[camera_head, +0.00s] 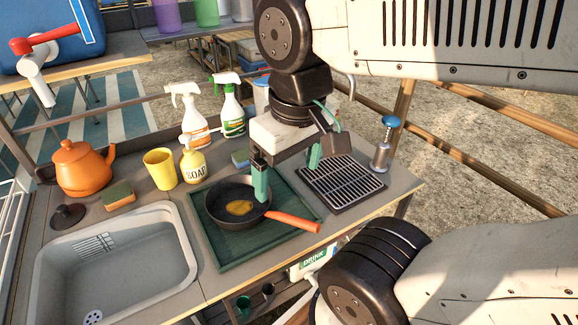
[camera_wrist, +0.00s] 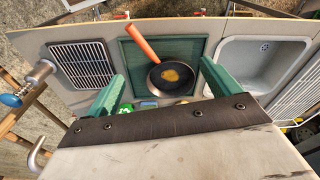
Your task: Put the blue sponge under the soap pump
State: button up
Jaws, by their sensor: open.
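The blue sponge (camera_head: 240,158) lies on the counter behind the green tray, just right of the soap pump and partly hidden by my gripper. A small blue-and-tan edge, seemingly the sponge (camera_wrist: 148,103), shows near the bottom of the wrist view. The soap pump (camera_head: 194,166) is a yellow bottle labelled SOAP, standing upright behind the tray. The sponge is beside it, not under it. My gripper (camera_head: 288,170) is open and empty, its green fingers pointing down above the right part of the tray. Its fingers also frame the wrist view (camera_wrist: 162,76).
A black pan (camera_head: 230,212) with an orange handle and yellow food sits on the green tray (camera_head: 224,257). A grill grate (camera_head: 342,188) is right. A yellow cup (camera_head: 160,169), spray bottles (camera_head: 232,110), orange kettle (camera_head: 82,168), another sponge (camera_head: 118,197) and sink (camera_head: 120,262) are around.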

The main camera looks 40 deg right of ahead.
jog(key=shift+c, duration=0.3)
jog(key=c, duration=0.6)
jog(key=shift+w+d+f, duration=0.1)
jog(key=shift+w+f, duration=0.05)
jog(key=shift+f, duration=0.2)
jog(key=c, duration=0.5)
jog(key=w, duration=0.1)
jog(key=w+d+f+g, duration=0.1)
jog(key=shift+w+g, duration=0.3)
grip_shut()
jog(key=m+g+h, duration=0.1)
jog(key=m+h, duration=0.2)
jog(key=m, duration=2)
send_over(245, 157)
jog(key=w+d, duration=0.1)
jog(key=d, duration=0.1)
notch_tip(245, 157, down, 8)
jog(key=shift+m, duration=0.3)
jog(key=x, duration=1)
jog(key=shift+s+d, duration=0.15)
jog(key=shift+d, duration=0.2)
